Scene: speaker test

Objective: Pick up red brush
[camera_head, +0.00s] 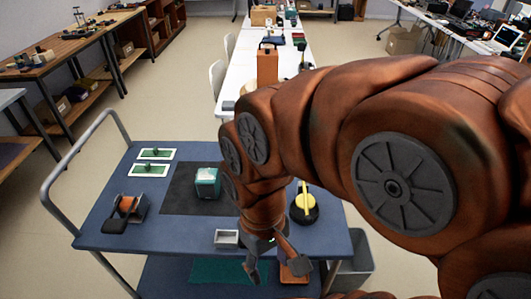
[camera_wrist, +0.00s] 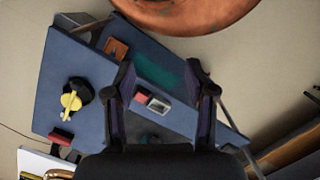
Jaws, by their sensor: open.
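I cannot tell for sure which thing is the red brush. A dark red, block-like thing (camera_wrist: 61,137) lies near the cart's edge at lower left in the wrist view; my arm seems to hide it in the head view. A smaller red piece (camera_wrist: 141,97) lies against a pale grey tray (camera_wrist: 158,104), between my fingers in the wrist view. The tray also shows in the head view (camera_head: 227,239), left of my gripper. My gripper (camera_head: 272,262) is open and empty over the cart's front edge. It also shows in the wrist view (camera_wrist: 160,92).
A grey bin (camera_head: 356,268) stands at right.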

